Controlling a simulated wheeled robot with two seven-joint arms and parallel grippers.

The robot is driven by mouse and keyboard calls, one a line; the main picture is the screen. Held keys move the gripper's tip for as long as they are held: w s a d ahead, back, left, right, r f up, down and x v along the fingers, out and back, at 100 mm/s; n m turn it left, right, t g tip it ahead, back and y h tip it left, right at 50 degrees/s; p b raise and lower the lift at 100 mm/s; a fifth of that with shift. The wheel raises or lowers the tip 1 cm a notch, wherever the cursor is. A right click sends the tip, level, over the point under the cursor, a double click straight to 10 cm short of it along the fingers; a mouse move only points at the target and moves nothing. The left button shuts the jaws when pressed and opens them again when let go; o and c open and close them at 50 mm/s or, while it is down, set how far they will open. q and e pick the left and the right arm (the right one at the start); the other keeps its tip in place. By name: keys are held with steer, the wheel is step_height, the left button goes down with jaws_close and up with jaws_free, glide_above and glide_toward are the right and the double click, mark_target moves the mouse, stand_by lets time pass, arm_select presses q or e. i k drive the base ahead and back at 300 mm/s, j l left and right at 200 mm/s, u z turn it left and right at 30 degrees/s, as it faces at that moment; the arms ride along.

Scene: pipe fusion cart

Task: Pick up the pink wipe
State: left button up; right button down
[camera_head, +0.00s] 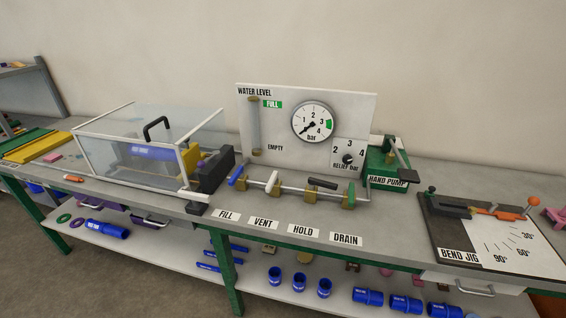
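A small flat pink piece (53,157), which looks like the pink wipe, lies on the grey bench top at the left. It sits between the yellow block and the clear-walled box (80,155). Its exact shape is too small to tell. Neither of my grippers is in view.
The box holds a blue pipe (150,152) and has a black handle. A yellow block (30,148) and an orange-tipped tool (74,179) lie near the wipe. The gauge panel (306,130), hand pump (387,180) and bend jig (490,235) stand further right. Blue pipe pieces (108,229) lie on the lower shelf.

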mark_target(52, 157)
steer(key=u, duration=1.5)
steer(key=i+j, duration=0.05)
